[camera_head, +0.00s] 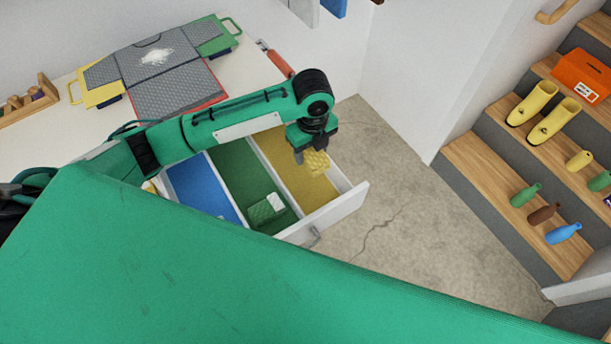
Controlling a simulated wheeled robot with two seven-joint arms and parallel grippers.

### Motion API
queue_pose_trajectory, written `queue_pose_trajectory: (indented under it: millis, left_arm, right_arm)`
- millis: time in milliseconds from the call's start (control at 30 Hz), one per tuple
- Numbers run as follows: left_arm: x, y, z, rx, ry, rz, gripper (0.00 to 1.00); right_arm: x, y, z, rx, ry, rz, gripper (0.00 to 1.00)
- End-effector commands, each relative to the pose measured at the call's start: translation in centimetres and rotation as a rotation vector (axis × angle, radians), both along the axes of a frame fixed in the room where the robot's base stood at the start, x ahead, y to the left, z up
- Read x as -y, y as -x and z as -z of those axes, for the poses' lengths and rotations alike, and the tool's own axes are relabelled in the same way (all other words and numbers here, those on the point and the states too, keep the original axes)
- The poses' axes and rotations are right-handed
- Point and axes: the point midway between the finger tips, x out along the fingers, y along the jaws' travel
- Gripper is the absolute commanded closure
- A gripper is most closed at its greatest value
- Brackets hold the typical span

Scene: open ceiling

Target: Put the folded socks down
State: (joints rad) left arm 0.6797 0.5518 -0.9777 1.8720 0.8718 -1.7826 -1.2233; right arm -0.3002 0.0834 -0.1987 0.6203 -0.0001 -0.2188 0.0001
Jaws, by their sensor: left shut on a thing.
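My left gripper (300,153) points down and is shut on the yellow folded socks (317,163). It holds them over the yellow compartment (310,189) of an open white drawer (340,210); whether they touch the compartment's floor I cannot tell. Green folded socks (262,211) lie in the green compartment (238,167) at its front end. My right gripper is not in view.
The drawer sits below a white top (235,68) holding grey, green and yellow folding boards (165,75). At the right, wooden steps (475,160) carry yellow boots (553,120), several bottles and an orange box (583,75). Bare concrete floor (385,180) lies between.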

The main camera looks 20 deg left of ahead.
Motion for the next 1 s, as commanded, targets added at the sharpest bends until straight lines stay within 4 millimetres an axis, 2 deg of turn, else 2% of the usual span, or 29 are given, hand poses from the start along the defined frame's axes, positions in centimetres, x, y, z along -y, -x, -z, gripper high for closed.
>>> queue_pose_trajectory:
  millis: [200,400,667,833,1000]
  left_arm:
    - [-0.1,0.2,5.9,-0.006,-0.002,-0.004,0.68]
    - [0.0,0.1,10.7,-0.004,-0.002,-0.003,0.68]
    - [0.0,0.1,13.4,-0.002,-0.001,-0.003,0.68]
    - [0.0,0.0,15.7,-0.002,0.000,-0.004,0.68]
    - [0.0,0.0,16.7,0.001,0.000,-0.002,0.68]
  right_arm:
    - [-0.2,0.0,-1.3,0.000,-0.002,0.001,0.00]
    - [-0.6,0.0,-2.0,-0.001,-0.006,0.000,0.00]
    - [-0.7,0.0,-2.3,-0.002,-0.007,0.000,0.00]
    - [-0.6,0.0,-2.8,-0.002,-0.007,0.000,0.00]
    - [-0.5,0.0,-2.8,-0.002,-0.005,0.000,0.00]
